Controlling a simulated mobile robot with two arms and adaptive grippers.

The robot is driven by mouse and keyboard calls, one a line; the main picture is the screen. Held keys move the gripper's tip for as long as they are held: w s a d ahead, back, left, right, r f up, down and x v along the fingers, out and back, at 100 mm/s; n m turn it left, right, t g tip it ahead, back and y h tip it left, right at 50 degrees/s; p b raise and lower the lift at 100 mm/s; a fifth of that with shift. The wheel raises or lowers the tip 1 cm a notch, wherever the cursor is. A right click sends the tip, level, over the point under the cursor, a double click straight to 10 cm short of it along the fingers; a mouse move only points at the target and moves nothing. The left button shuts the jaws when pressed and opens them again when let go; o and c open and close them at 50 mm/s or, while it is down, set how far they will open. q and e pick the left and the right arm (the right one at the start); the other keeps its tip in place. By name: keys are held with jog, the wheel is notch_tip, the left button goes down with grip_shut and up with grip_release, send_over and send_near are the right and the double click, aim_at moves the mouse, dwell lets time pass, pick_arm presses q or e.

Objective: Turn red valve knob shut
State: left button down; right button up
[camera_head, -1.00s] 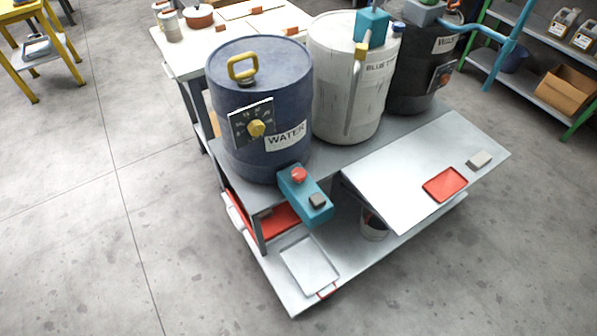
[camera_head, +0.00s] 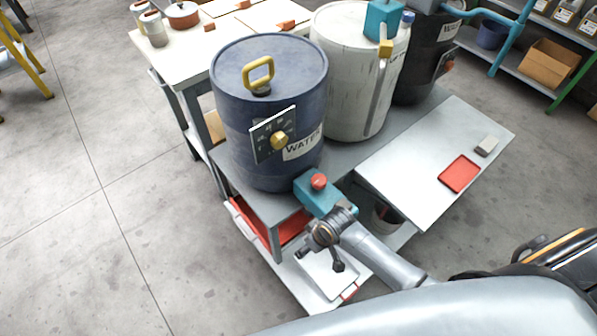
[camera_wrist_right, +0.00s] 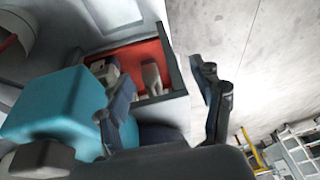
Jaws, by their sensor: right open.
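The red valve knob (camera_head: 319,181) sits on top of a teal valve block (camera_head: 306,190) at the base of the blue WATER drum (camera_head: 270,120). My right gripper (camera_head: 328,236) is in front of the block's near end, apart from the knob, and hides that end in the head view. In the right wrist view my right gripper (camera_wrist_right: 165,85) has its two dark fingers spread, with nothing held between them. The teal block (camera_wrist_right: 55,110) fills the left of that view; the red knob cannot be made out there. My left gripper is not in view.
A white drum (camera_head: 355,75) and a dark drum stand behind the blue one on a grey cart. A sloped metal shelf (camera_head: 425,165) with a red tray (camera_head: 460,174) is to the right. A lower shelf holds a red bin (camera_wrist_right: 130,60). Open floor lies left.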

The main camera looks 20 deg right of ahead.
jog(key=w+a+r+n, duration=0.1)
jog(key=w+a+r, duration=0.1)
jog(key=w+r, duration=0.15)
notch_tip(320, 180, up, 19)
jog(key=n+g+h, duration=0.2)
jog(key=n+g, duration=0.1)
send_over(320, 180)
notch_tip(320, 180, down, 14)
jog(key=shift+r+b, duration=0.1)
jog(key=shift+b, duration=0.4)
jog(key=shift+c, duration=0.4)
jog(key=c, duration=1.1)
